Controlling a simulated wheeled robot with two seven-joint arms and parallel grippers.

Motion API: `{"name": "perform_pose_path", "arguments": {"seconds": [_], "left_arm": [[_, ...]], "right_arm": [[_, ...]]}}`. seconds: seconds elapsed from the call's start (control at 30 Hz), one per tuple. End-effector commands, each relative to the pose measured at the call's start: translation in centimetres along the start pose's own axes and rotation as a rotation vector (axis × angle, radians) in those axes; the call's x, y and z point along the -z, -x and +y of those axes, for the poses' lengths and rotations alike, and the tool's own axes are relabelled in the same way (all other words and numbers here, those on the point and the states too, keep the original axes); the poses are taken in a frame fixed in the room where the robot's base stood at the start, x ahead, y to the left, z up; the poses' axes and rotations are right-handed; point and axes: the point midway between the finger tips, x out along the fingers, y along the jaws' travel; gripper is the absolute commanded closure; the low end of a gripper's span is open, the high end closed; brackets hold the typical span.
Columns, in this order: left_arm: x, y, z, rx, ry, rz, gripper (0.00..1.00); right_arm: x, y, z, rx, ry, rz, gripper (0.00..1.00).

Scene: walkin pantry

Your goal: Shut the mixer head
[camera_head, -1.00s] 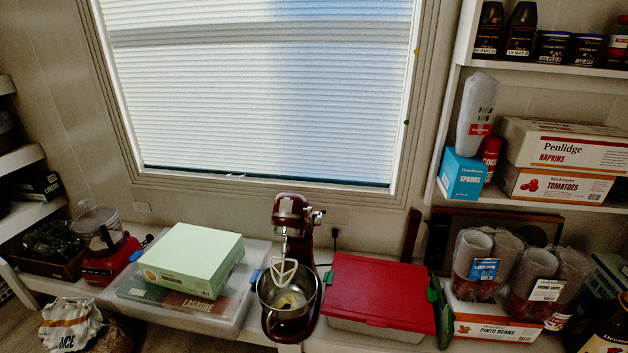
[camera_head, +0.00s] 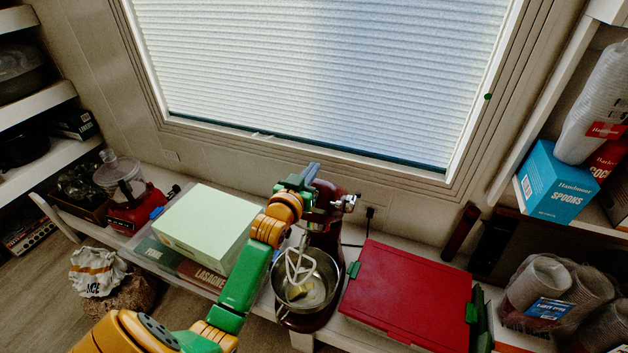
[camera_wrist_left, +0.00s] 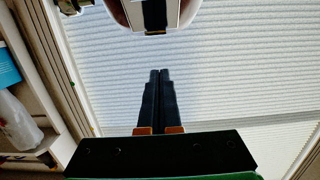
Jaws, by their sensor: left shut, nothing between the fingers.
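The dark red stand mixer (camera_head: 325,235) stands on the counter below the window. Its head (camera_head: 327,190) is tilted up, with the pale beater (camera_head: 298,264) above the metal bowl (camera_head: 306,280). My left gripper (camera_head: 312,170) is at the raised head and hides part of it in the head view. In the left wrist view, the shut, empty fingers (camera_wrist_left: 160,74) point toward the mixer head (camera_wrist_left: 178,8) at the top edge, with a visible gap in that picture. I cannot tell whether they touch it. My right gripper is not in view.
A pale green box (camera_head: 205,224) sits on a clear bin left of the mixer. A red-lidded container (camera_head: 412,290) stands close on the right. The window blind (camera_head: 320,70) is behind. Wrapped cups (camera_head: 545,285) stand farther right.

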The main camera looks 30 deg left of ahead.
Motion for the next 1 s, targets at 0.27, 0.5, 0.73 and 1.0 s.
{"name": "perform_pose_path", "arguments": {"seconds": [0.27,0.5,0.73,1.0], "left_arm": [[-1.7,-1.9,0.0,0.001,-0.002,-0.003,1.00],[-3.1,-0.7,0.0,0.001,-0.001,-0.001,1.00],[-3.1,-0.7,0.0,0.001,-0.002,0.000,1.00],[-4.0,-1.1,0.0,0.001,-0.002,0.024,1.00]], "right_arm": [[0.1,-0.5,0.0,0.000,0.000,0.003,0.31],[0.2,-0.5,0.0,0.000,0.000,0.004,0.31],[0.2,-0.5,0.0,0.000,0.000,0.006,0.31],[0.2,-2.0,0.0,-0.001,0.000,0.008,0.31]]}}
